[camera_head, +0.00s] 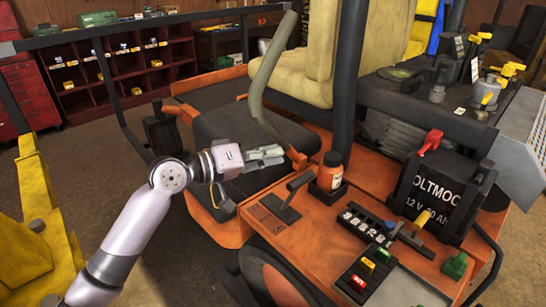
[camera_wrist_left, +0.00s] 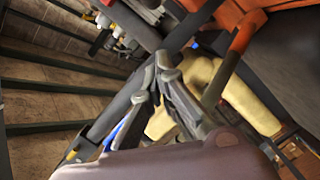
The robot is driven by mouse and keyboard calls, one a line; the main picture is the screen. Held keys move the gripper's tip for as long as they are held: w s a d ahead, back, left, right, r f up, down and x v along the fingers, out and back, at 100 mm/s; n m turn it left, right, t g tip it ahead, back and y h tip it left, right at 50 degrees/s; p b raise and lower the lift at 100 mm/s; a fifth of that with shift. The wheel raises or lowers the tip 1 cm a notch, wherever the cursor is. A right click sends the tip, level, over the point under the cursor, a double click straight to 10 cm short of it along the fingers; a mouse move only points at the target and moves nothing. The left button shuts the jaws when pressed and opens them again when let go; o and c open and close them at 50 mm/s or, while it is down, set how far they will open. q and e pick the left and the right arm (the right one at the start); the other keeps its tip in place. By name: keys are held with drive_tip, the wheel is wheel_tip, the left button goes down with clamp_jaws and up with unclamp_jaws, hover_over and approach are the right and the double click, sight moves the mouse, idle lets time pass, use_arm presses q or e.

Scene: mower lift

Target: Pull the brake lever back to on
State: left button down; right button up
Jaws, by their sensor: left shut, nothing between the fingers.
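A short lever with a dark crossbar handle (camera_head: 299,182) rises tilted from a slotted plate on the orange console (camera_head: 325,215); no readable label confirms it as the brake lever. A long bent lever (camera_head: 268,68) with an olive-grey grip and orange lower end stands beside the seat. My left gripper (camera_head: 277,153) is shut and empty, above the dark footplate, left of the console and just beyond the short lever. In the left wrist view, its fingertips (camera_wrist_left: 160,68) point toward the seat, with an orange-ended bar (camera_wrist_left: 243,35) to their right. My right gripper is out of view.
An orange bottle (camera_head: 330,173) stands on the console beside a dark upright post (camera_head: 348,75). Switches (camera_head: 367,222) and a black battery (camera_head: 437,190) are to the right. The yellow seat (camera_head: 305,70) is behind. A yellow lift frame (camera_head: 42,225) stands at left.

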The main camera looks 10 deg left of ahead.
use_arm(q)
drive_tip(key=f+b+v, duration=0.1)
drive_tip(key=b+v, duration=0.2)
drive_tip(key=v, duration=0.6)
drive_tip(key=shift+s+a+r+b, duration=0.2)
drive_tip(key=shift+r+b, duration=0.1)
drive_tip(key=shift+r, duration=0.05)
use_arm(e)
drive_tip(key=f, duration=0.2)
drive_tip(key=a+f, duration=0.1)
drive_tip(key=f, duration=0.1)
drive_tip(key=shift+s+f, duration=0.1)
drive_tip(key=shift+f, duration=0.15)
use_arm(q)
drive_tip(key=shift+a, duration=0.1)
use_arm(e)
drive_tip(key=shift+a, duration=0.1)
